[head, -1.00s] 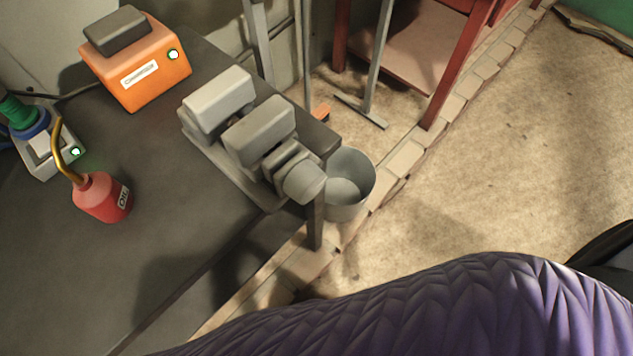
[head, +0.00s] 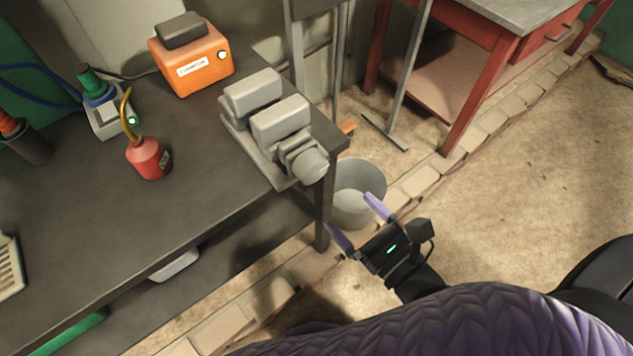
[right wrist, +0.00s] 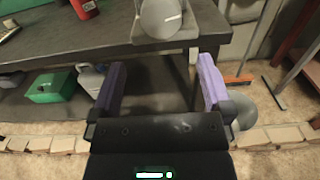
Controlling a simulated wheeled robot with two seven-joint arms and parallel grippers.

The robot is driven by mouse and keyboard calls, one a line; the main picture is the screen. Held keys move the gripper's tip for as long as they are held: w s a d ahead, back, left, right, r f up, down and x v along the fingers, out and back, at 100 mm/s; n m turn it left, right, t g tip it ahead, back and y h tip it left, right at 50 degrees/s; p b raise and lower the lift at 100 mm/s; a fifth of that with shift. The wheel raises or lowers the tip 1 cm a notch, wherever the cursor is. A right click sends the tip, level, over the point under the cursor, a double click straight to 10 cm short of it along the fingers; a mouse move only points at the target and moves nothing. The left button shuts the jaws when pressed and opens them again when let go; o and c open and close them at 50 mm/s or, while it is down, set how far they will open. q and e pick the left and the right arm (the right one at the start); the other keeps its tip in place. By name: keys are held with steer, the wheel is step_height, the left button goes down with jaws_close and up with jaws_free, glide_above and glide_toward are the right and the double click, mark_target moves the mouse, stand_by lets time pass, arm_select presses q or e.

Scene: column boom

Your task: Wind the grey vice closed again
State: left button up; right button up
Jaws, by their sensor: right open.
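The grey vice (head: 272,120) sits on the right end of the dark bench (head: 110,205). Its two block jaws stand apart with a narrow gap between them. Its round front end (head: 309,165) faces the bench's front edge, and it also shows at the top of the right wrist view (right wrist: 161,17). My right gripper (head: 352,216) is open and empty, in front of the bench edge and apart from the vice. Its purple fingers also show in the right wrist view (right wrist: 160,88). My left gripper is in neither view.
An orange box (head: 192,66), a red oil can (head: 148,158) and a small grey device with a green top (head: 108,119) stand on the bench. A grey bucket (head: 362,192) stands on the floor by the bench leg. A red table (head: 470,75) is at the back right. Open floor lies right.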

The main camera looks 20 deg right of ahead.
mark_target(317, 174)
steer(key=x, duration=0.8)
steer(key=shift+w, duration=0.35)
steer(key=shift+w+a, duration=0.25)
steer(key=shift+w, duration=0.35)
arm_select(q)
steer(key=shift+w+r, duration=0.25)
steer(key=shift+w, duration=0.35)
arm_select(e)
steer(key=c, duration=1)
steer(key=shift+c, duration=0.2)
arm_select(q)
steer(key=shift+p, duration=0.3)
arm_select(e)
steer(key=shift+m, duration=0.3)
